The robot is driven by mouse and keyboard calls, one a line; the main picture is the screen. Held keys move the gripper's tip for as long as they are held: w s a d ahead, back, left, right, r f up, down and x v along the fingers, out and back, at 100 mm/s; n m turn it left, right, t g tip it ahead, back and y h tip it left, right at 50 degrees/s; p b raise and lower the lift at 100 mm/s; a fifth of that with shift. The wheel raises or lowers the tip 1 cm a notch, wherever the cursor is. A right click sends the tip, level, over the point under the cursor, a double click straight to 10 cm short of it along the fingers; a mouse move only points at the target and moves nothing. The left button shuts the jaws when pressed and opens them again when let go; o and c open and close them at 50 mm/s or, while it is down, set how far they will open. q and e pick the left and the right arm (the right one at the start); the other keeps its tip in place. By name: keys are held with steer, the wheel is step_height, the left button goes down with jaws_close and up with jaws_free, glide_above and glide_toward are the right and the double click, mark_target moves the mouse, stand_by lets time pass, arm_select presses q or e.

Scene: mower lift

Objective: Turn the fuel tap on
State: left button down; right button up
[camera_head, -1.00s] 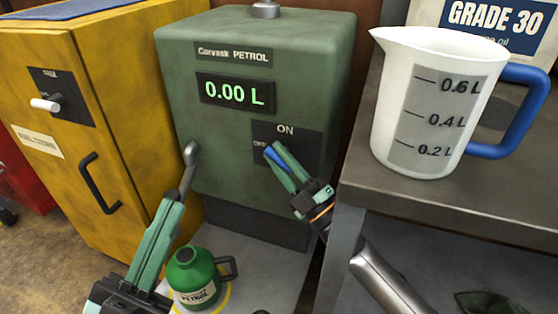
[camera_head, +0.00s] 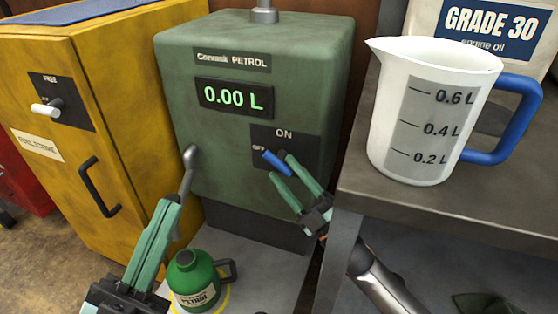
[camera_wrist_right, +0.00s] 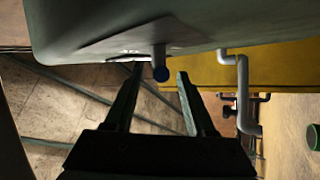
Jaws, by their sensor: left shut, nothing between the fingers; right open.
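The fuel tap is a blue lever (camera_head: 277,162) on a dark plate on the green petrol dispenser (camera_head: 220,155). It slants, with its upper-left end near the OFF mark and below the ON mark. My right gripper (camera_head: 283,166) is open at the lever, one finger on each side. My left gripper (camera_head: 172,203) is shut and empty, tips by the dispenser's grey spout (camera_head: 188,172).
A green petrol can (camera_head: 192,280) stands below the spout. The display (camera_head: 234,97) reads 0.00 L. A yellow cabinet (camera_head: 120,110) is at left. At right, a measuring jug (camera_head: 420,110) stands on a grey bench (camera_head: 362,165) close to my right arm.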

steer(key=p+v, duration=0.1)
steer(key=v, duration=0.8)
steer(key=shift+p, duration=0.3)
steer(key=shift+s+d, duration=0.1)
steer(key=shift+d, duration=0.05)
